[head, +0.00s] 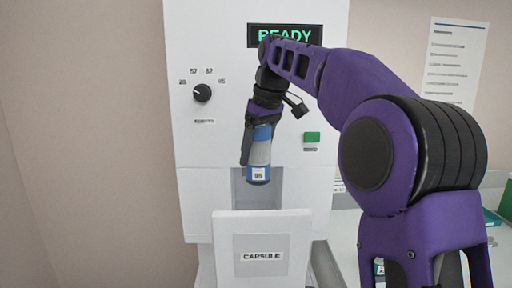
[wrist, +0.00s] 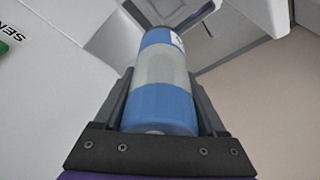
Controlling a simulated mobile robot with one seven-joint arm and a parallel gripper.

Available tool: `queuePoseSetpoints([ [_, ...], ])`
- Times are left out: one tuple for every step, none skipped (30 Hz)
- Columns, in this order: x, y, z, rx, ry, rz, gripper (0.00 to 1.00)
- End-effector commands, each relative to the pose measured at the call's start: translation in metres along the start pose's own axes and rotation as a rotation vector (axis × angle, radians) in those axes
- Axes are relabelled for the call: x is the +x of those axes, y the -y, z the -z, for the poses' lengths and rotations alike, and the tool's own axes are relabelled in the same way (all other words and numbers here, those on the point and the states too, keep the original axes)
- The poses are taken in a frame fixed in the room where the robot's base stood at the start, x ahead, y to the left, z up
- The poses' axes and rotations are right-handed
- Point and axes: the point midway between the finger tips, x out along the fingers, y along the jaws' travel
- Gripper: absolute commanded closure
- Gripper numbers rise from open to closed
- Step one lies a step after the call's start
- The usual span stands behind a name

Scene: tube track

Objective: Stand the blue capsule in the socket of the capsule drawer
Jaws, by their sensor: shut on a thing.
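The blue capsule (head: 259,158) has a pale grey band around its middle and a small white label near its lower end. My gripper (head: 251,145) is shut on it and points down in front of the white machine. In the wrist view the capsule (wrist: 162,75) sits between the two dark fingers (wrist: 163,100). The capsule hangs nearly upright, slightly tilted, above the capsule drawer (head: 262,222), whose front is labelled CAPSULE. The drawer appears pulled out. Its socket is hidden behind the drawer front in the head view, and I cannot make it out in the wrist view.
The white machine (head: 215,140) has a display (head: 285,36) reading READY, a black dial (head: 202,93) and a green button (head: 311,137). A recess (head: 243,190) opens behind the capsule. A paper notice (head: 455,62) hangs on the wall. A pale counter with several items lies at right, partly behind my arm.

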Motion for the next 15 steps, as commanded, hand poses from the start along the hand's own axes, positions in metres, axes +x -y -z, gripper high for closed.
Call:
queuePoseSetpoints([
  [0.012, 0.001, -0.006, 0.003, 0.008, 0.004, 0.93],
  [0.019, 0.001, -0.008, 0.003, 0.008, 0.004, 0.93],
  [0.03, 0.001, -0.011, 0.002, 0.009, 0.005, 0.93],
  [0.038, 0.001, -0.013, 0.001, 0.008, 0.005, 0.93],
  [0.045, 0.001, -0.015, 0.001, 0.007, 0.005, 0.93],
  [0.058, 0.001, -0.018, 0.001, 0.008, 0.006, 0.93],
  [0.066, 0.001, -0.021, 0.002, 0.008, 0.006, 0.93],
  [0.074, 0.001, -0.023, 0.002, 0.008, 0.006, 0.93],
  [0.093, 0.001, -0.028, 0.003, 0.009, 0.006, 0.93],
  [0.102, 0.001, -0.031, 0.002, 0.007, 0.005, 0.93],
  [0.109, 0.001, -0.032, 0.002, 0.006, 0.004, 0.93],
  [0.115, 0.001, -0.033, 0.001, 0.003, 0.003, 0.93],
  [0.118, 0.001, -0.034, 0.001, 0.003, 0.002, 0.93],
  [0.12, 0.001, -0.035, 0.001, 0.003, 0.002, 0.93],
  [0.122, 0.001, -0.035, 0.001, 0.003, 0.002, 0.93],
])
